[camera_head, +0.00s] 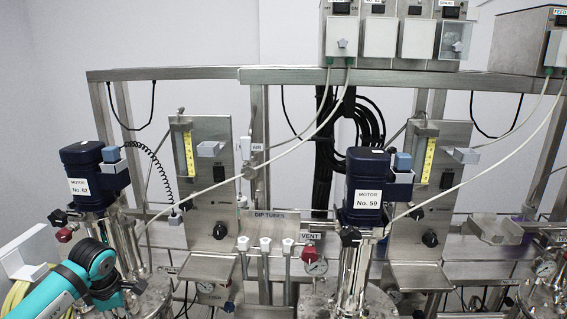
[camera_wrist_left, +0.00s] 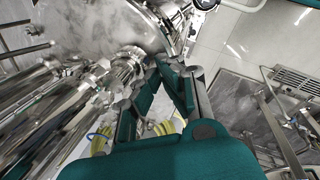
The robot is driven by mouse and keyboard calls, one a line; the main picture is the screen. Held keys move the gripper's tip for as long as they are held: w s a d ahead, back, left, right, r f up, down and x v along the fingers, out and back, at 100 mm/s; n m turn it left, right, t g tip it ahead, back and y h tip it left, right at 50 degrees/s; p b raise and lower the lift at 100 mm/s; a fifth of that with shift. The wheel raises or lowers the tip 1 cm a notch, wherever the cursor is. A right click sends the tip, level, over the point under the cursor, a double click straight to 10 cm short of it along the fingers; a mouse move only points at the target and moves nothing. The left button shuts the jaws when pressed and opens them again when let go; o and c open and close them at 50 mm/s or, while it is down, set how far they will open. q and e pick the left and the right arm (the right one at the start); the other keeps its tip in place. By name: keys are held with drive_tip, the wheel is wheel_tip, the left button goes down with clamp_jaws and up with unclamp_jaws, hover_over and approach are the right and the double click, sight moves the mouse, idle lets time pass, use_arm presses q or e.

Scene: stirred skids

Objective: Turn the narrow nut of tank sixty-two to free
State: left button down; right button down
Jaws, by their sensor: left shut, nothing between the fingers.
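A dark blue motor (camera_head: 82,172) labelled No. 62 stands on the tank at the left of the head view. The tank's steel lid (camera_head: 148,300) shows below it, partly behind my left arm. My left gripper (camera_head: 112,296) is low in front of this tank, dark-fingered on a teal arm. In the left wrist view, the gripper (camera_wrist_left: 160,72) is shut and empty, beside steel pipe fittings (camera_wrist_left: 118,75) and a round steel vessel top (camera_wrist_left: 100,25). I cannot tell which fitting is the narrow nut. My right gripper is not in view.
A second motor (camera_head: 368,178) labelled No. 59 stands to the right. A white bracket (camera_head: 25,262) with yellow hose (camera_head: 14,298) is at the far left.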

sight(135, 311)
use_arm(q)
drive_tip(key=shift+w, duration=0.15)
idle(0.5)
drive_tip(key=shift+d, duration=0.15)
drive_tip(key=shift+w+d+b, duration=0.35)
drive_tip(key=shift+d+b, duration=0.2)
drive_tip(key=shift+d, duration=0.25)
drive_tip(key=shift+w+d, duration=0.3)
drive_tip(key=shift+d, duration=0.05)
drive_tip(key=shift+s+d, duration=0.1)
drive_tip(key=shift+d, duration=0.05)
idle(0.3)
drive_tip(key=shift+d, duration=0.1)
wheel_tip(135, 311, up, 6)
drive_tip(key=p, duration=0.3)
drive_tip(key=shift+s, duration=0.2)
